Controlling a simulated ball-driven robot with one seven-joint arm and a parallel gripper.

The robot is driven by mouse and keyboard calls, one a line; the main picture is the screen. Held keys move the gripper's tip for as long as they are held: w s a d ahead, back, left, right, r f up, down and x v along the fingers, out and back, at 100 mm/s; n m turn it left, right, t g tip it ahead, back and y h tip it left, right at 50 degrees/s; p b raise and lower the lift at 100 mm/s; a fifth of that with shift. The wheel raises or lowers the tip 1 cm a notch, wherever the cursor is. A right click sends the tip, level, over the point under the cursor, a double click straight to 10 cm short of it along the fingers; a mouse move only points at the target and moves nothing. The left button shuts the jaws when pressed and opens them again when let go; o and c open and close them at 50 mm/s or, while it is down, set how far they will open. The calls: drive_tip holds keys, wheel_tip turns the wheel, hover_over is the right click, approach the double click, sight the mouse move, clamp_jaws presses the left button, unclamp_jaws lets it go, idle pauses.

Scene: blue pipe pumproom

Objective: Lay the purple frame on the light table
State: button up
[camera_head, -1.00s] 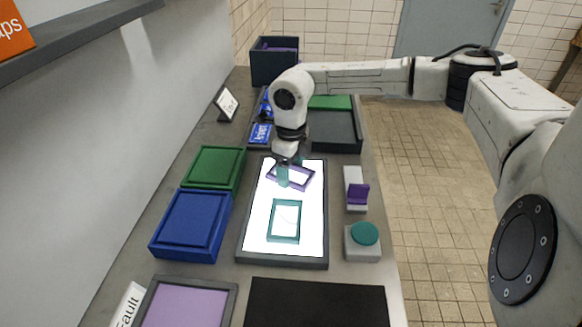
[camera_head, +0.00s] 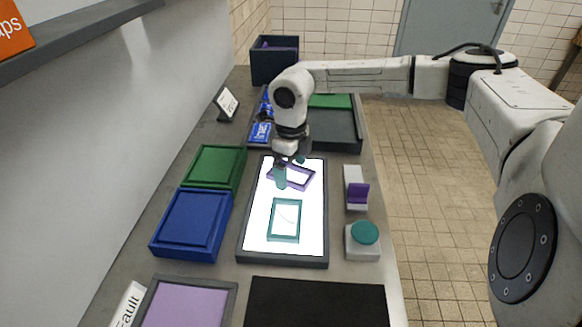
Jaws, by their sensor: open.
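The purple frame (camera_head: 304,181) lies at the far part of the light table (camera_head: 257,231), turned at an angle on its bright surface. My gripper (camera_head: 291,170) is at the frame's far left part, with its teal fingers apart; it is open. The near finger overlaps the frame's left corner in the picture. I cannot tell whether the fingers touch the frame. A teal frame (camera_head: 272,222) lies on the near half of the light table, apart from the purple one.
Green (camera_head: 214,167) and blue (camera_head: 190,225) trays stand left of the light table. A teal button on a grey box (camera_head: 364,246) and a white block with a purple piece (camera_head: 355,188) stand right. A dark mat (camera_head: 315,303) lies in front. A dark bin (camera_head: 274,62) stands far back.

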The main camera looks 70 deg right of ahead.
sight(291, 172)
wheel_tip(291, 172, up, 12)
drive_tip(key=shift+b, duration=0.35)
